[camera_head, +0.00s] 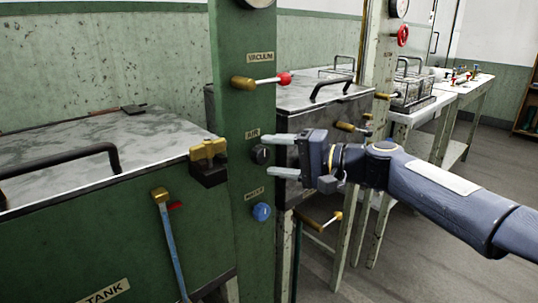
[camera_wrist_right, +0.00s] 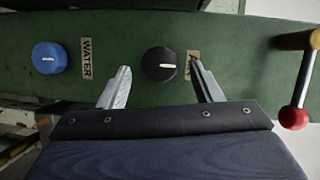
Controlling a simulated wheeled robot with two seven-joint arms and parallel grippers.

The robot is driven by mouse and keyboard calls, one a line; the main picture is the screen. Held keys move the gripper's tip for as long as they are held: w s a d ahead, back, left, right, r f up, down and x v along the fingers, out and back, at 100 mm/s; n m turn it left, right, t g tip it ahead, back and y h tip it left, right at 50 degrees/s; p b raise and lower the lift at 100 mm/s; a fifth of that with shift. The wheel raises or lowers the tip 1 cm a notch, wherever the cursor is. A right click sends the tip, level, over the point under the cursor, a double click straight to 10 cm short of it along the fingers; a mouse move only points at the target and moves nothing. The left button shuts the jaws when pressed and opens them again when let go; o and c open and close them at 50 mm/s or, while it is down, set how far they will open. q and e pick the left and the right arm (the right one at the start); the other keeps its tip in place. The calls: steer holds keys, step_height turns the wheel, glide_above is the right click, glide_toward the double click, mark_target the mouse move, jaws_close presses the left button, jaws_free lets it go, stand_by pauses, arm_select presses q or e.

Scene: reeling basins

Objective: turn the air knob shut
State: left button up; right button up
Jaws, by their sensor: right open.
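The air knob (camera_head: 261,155) is a round black knob on the green post, just under the AIR label (camera_head: 252,134). In the right wrist view the air knob (camera_wrist_right: 159,64) shows a pale mark line lying across the picture. My right gripper (camera_head: 268,156) is open and level with the knob, one finger above it and one below. In the wrist view the fingers (camera_wrist_right: 160,85) stand on either side of the knob with gaps, and I see no contact. My left gripper is not in view.
On the green post (camera_head: 238,210), the vacuum valve (camera_head: 262,81) with a red-tipped lever is above and the blue water knob (camera_head: 261,212) below. A brass fitting (camera_head: 207,150) on the tank lies close to the left. Another metal-topped tank (camera_head: 300,92) stands behind.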

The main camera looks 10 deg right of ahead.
steer(key=v, duration=0.5)
steer(key=shift+s+d+p, duration=0.15)
steer(key=shift+d+p, duration=0.1)
steer(key=shift+p, duration=0.05)
steer(key=s+d+f+n+g+h, duration=0.1)
steer(key=s+d+f+h, duration=0.2)
steer(key=s+f, duration=0.6)
steer(key=s+d+f+n+g+h, duration=0.15)
steer(key=s+f+h, duration=0.25)
steer(key=s+f, duration=0.45)
steer(key=s+d+f+n+h, duration=0.1)
steer(key=s+d+f+h, duration=0.2)
steer(key=s+f, duration=0.6)
step_height(320, 180, up, 36)
steer(key=s+p, duration=0.2)
steer(key=p, duration=3.2)
steer(key=shift+d, duration=0.25)
steer(key=shift+r+g, duration=0.15)
steer(key=shift+g, duration=0.1)
